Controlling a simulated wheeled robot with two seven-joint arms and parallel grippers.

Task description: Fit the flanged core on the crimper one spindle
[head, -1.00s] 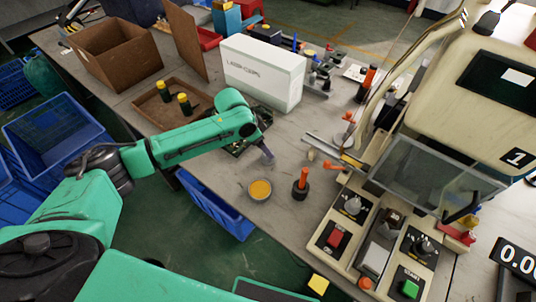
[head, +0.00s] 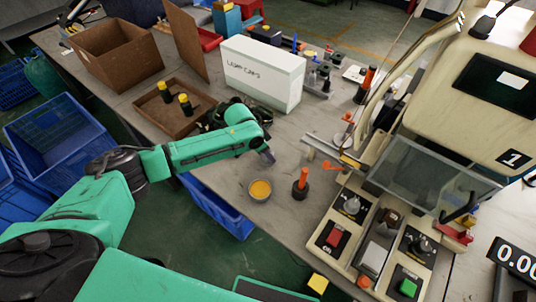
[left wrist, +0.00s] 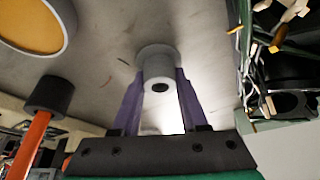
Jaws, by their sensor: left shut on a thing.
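My left gripper (head: 266,155) is over the table, behind the small yellow-filled bowl. In the left wrist view its purple fingers (left wrist: 158,88) are shut on the flanged core (left wrist: 158,68), a pale grey cylinder with a wider flange at its far end and a dark hole facing the camera. The core cannot be made out clearly in the head view. Crimper one (head: 400,190), a cream machine marked 1, stands to the right, apart from the gripper. I cannot tell which part of it is the spindle. My right gripper is not in view.
A clear guard (head: 430,178) covers part of the crimper. A white box (head: 262,75) and brown tray (head: 172,112) lie behind.

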